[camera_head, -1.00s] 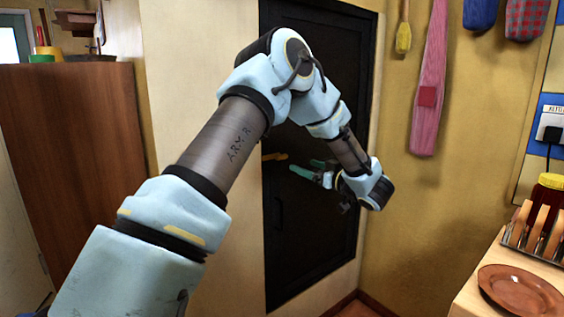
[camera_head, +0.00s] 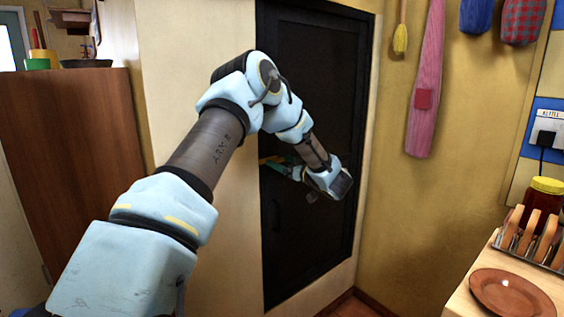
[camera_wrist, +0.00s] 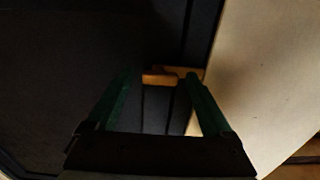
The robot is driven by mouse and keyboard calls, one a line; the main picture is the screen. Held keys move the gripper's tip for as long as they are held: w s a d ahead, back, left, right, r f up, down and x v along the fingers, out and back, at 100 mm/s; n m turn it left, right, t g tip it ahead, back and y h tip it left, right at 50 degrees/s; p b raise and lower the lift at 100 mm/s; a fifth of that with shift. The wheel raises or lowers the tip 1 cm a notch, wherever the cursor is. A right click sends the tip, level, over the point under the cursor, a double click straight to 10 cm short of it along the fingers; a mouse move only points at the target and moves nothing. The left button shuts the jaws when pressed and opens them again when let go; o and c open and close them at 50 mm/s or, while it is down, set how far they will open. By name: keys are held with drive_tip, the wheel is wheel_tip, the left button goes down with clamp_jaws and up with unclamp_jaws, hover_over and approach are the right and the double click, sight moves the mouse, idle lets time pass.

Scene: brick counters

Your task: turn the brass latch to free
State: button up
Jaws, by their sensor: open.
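The brass latch (camera_wrist: 160,79) is a small orange-yellow bar at the edge of a dark cupboard door (camera_head: 312,90). In the wrist view it lies roughly level across the gap between the fingertips, with its mount (camera_wrist: 190,73) beside the right finger. My gripper (camera_wrist: 163,82) has two green fingers set apart, one on each side of the bar. I cannot tell whether either finger touches it. In the head view my gripper (camera_head: 279,162) is at the door's left edge, where it and the arm mostly hide the latch.
The pale cupboard side (camera_wrist: 255,70) stands close to the right finger in the wrist view. In the head view a counter with a brown plate (camera_head: 511,293), a toast rack (camera_head: 530,240) and a jar (camera_head: 543,195) is at the right. A pink cloth (camera_head: 425,85) hangs on the wall.

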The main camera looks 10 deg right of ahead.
drive_tip(key=shift+c, duration=0.2)
clamp_jaws()
idle(0.5)
drive_tip(key=shift+r+m+p, duration=0.1)
drive_tip(key=shift+m+p, duration=0.2)
drive_tip(key=m+p, duration=0.2)
drive_tip(key=shift+r+m, duration=0.1)
drive_tip(key=shift+m, duration=0.3)
drive_tip(key=m+p, duration=0.3)
drive_tip(key=m, duration=0.2)
drive_tip(key=m+p, duration=0.3)
drive_tip(key=m, duration=0.2)
drive_tip(key=shift+f+m+p, duration=0.2)
drive_tip(key=shift+m+p, duration=0.65)
drive_tip(key=shift+m, duration=1.35)
